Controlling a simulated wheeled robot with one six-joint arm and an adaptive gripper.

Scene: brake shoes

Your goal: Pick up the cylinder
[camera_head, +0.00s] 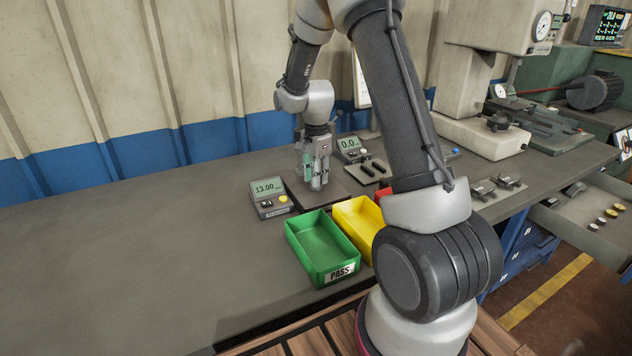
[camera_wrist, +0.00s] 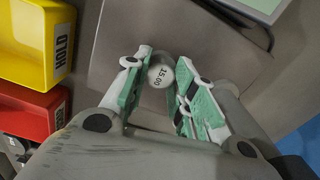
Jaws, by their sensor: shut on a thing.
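In the head view my gripper (camera_head: 316,182) points down over the dark plate at the back of the bench, between two small display units. The cylinder cannot be made out clearly there, and whether it touches the plate cannot be told.
A display reading 13.00 (camera_head: 268,196) stands left of my gripper and another (camera_head: 351,148) behind it. The bench's left side (camera_head: 130,250) is clear.

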